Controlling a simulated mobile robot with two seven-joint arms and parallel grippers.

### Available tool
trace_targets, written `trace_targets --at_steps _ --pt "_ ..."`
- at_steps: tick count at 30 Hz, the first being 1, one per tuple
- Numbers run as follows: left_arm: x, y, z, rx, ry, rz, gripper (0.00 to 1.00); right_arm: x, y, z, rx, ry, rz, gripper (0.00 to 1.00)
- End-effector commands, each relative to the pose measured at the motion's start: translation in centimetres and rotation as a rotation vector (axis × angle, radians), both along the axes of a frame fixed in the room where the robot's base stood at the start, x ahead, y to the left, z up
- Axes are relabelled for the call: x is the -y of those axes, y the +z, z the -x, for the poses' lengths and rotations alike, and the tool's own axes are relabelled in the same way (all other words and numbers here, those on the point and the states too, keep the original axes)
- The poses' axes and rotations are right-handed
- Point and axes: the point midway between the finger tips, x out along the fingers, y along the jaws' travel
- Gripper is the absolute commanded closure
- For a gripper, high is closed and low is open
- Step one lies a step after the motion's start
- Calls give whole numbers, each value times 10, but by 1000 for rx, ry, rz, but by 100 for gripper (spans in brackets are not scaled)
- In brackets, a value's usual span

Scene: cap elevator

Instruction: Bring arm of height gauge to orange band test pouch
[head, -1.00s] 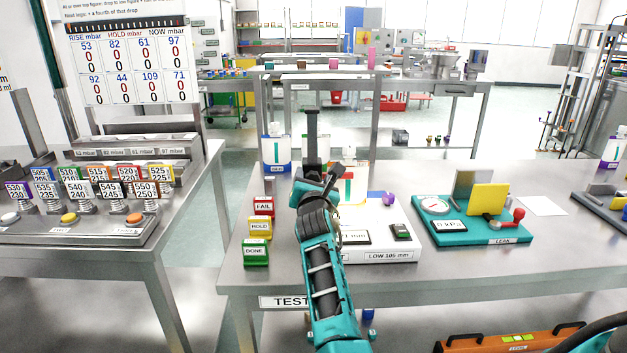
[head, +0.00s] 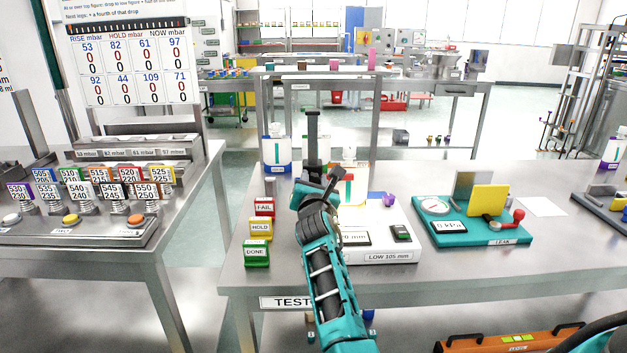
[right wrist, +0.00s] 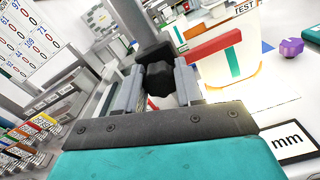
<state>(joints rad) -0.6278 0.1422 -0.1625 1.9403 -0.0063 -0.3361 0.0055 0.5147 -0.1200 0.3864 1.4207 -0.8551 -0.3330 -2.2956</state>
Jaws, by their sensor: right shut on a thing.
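The height gauge has a white base (head: 398,242) labelled LOW 105 mm and a dark upright column (head: 313,135). Its red arm (right wrist: 222,44) reaches across the upper part of a white test pouch (right wrist: 238,68) with a teal mark and an orange glow low down; I cannot tell whether they touch. The pouch (head: 349,191) stands behind my right gripper (head: 318,188) in the head view. In the wrist view my right gripper (right wrist: 160,84) is shut on the gauge's black knob (right wrist: 159,80) beside the column. My left gripper is not in view.
FAIL, HOLD and DONE blocks (head: 257,252) stand left of the gauge. A purple knob (right wrist: 291,47) sits right of the pouch. A teal leak tester (head: 470,232) with a yellow plate stands further right. Bottles (head: 277,155) stand behind. The table's front is mostly clear.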

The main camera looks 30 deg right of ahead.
Motion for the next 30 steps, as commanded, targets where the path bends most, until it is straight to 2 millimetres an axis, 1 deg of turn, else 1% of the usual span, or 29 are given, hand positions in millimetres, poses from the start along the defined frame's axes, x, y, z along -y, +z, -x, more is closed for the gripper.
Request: trace_targets --at_steps 7,8,15,30 --pt "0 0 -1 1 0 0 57 0 -1 0 -2 1 -1 88" --pt "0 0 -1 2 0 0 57 0 -1 0 -2 0 -1 62" --pt "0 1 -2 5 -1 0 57 0 -1 0 -1 -1 -1 39" --pt "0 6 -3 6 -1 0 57 3 0 1 -2 0 1 38"
